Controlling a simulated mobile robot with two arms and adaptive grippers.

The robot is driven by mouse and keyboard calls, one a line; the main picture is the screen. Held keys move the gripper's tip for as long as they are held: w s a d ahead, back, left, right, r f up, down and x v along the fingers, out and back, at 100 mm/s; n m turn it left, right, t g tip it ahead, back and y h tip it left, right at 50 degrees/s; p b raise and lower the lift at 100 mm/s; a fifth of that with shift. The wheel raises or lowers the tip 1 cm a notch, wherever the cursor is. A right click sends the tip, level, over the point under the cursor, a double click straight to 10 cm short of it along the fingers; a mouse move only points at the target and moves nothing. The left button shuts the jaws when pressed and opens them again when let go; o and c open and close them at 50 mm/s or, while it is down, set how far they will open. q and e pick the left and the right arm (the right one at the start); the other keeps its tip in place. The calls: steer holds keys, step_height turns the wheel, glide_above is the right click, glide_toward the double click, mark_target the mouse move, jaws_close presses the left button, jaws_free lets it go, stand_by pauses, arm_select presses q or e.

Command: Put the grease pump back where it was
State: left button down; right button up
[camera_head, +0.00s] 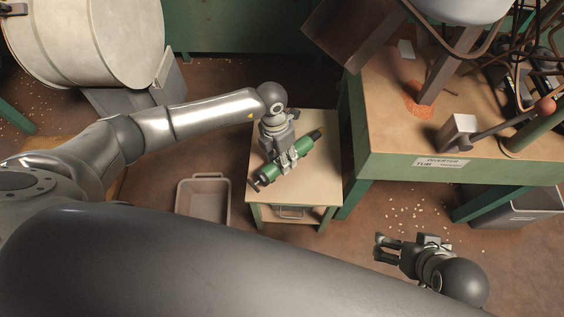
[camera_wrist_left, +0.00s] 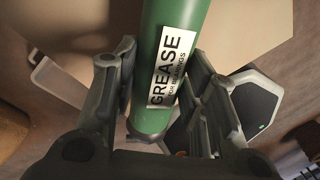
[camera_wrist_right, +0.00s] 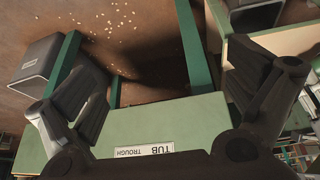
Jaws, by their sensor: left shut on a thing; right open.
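The grease pump (camera_head: 268,179) is a green cylinder with dark ends. It lies slantwise over the top of a small wooden-topped stand (camera_head: 327,178); I cannot tell whether it touches the top. My left gripper (camera_head: 288,161) comes from above and is shut on the pump's middle, hiding part of it. In the left wrist view the pump (camera_wrist_left: 171,70) runs between both fingers (camera_wrist_left: 155,100), with a white "GREASE" label facing the camera. My right gripper (camera_head: 384,247) is open and empty, apart from the pump, over the floor at lower right. Its open fingers (camera_wrist_right: 165,95) also show in the right wrist view.
A grey bin (camera_head: 203,201) sits on the floor left of the stand. A large drum (camera_head: 90,40) is at upper left. Nuts litter the floor.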

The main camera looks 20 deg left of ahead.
arm_select(q)
step_height(320, 180, down, 2)
steer(key=shift+f, duration=0.15)
steer(key=c, duration=0.9)
jaws_free()
arm_select(e)
steer(key=w, duration=0.1)
steer(key=w+t, duration=0.1)
steer(key=w+a+r+t, duration=0.1)
steer(key=shift+w+r, duration=0.1)
steer(key=shift+w, duration=0.15)
arm_select(q)
steer(key=shift+r, duration=0.25)
steer(key=r, duration=0.3)
steer(key=r+p, duration=0.1)
steer(key=r, duration=0.1)
steer(key=shift+w+a, duration=0.25)
steer(key=shift+a, duration=0.1)
steer(key=r, duration=0.2)
steer(key=r+p, duration=0.1)
steer(key=r, duration=0.1)
steer(key=a+r, duration=0.1)
steer(key=r, duration=0.1)
steer(key=shift+w+r, duration=0.2)
arm_select(e)
steer(key=s+d+g, duration=0.1)
steer(key=s+g, duration=0.2)
steer(key=s, duration=0.3)
steer(key=shift+d, duration=0.35)
steer(key=shift+w, duration=0.1)
